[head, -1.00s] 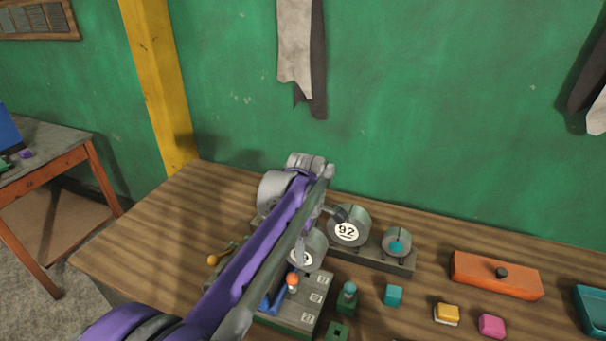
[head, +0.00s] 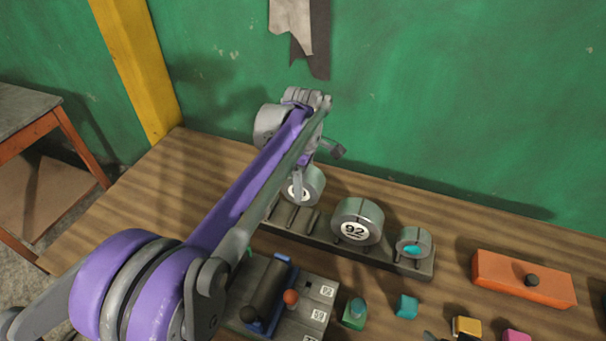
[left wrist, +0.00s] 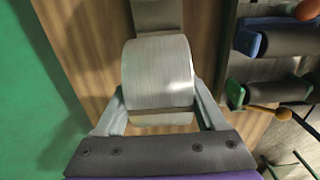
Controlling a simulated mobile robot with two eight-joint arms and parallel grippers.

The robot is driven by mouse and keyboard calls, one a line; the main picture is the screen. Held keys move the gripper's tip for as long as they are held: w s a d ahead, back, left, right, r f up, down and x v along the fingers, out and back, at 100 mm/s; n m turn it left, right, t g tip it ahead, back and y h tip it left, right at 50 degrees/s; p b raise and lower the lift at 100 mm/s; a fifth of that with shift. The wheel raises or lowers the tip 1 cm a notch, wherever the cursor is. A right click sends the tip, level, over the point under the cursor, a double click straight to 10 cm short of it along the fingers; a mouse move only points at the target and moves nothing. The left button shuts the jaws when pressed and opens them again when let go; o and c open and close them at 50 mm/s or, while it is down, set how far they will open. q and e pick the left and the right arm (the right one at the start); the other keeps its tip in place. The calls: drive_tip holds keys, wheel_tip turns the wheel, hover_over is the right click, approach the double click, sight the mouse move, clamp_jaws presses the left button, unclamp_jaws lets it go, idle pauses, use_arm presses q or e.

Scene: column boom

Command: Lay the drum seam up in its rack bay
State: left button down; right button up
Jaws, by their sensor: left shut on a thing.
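A grey metal drum with a white number label (head: 301,190) is held by my left gripper (head: 299,180), over or at the left part of the dark rack (head: 385,258). In the left wrist view the brushed drum (left wrist: 158,72) sits between both fingers. Whether the drum touches the rack is unclear. A larger drum marked 92 (head: 357,220) and a small teal-centred drum (head: 413,244) sit further right. Dark tips at the bottom edge may be my right gripper (head: 447,337).
A fixture with a blue clamp and orange knob (head: 291,297) stands in front of the rack. A green block (head: 355,313), teal cube (head: 406,306), yellow block (head: 466,327) and orange box (head: 520,279) lie to the right. The green wall is behind the table.

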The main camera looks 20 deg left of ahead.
use_arm(q)
drive_tip(key=shift+s+f+b, duration=0.1)
drive_tip(key=shift+f+b, duration=1.05)
drive_tip(key=shift+f, duration=1.25)
use_arm(e)
drive_tip(key=shift+s+f, duration=0.4)
drive_tip(key=shift+f, duration=0.45)
drive_tip(key=shift+s+f, duration=0.35)
drive_tip(key=shift+f, duration=0.5)
use_arm(q)
drive_tip(key=shift+f, duration=0.5)
use_arm(e)
drive_tip(key=shift+s+f, duration=0.1)
drive_tip(key=shift+f, duration=0.25)
use_arm(q)
drive_tip(key=shift+b, duration=0.3)
use_arm(e)
drive_tip(key=shift+r, duration=0.1)
use_arm(q)
drive_tip(key=shift+f, duration=0.25)
use_arm(e)
drive_tip(key=shift+f, duration=0.2)
use_arm(q)
drive_tip(key=shift+f+b, duration=0.35)
drive_tip(key=shift+f, duration=0.3)
use_arm(e)
drive_tip(key=shift+s+f, duration=0.1)
drive_tip(key=shift+f, duration=0.3)
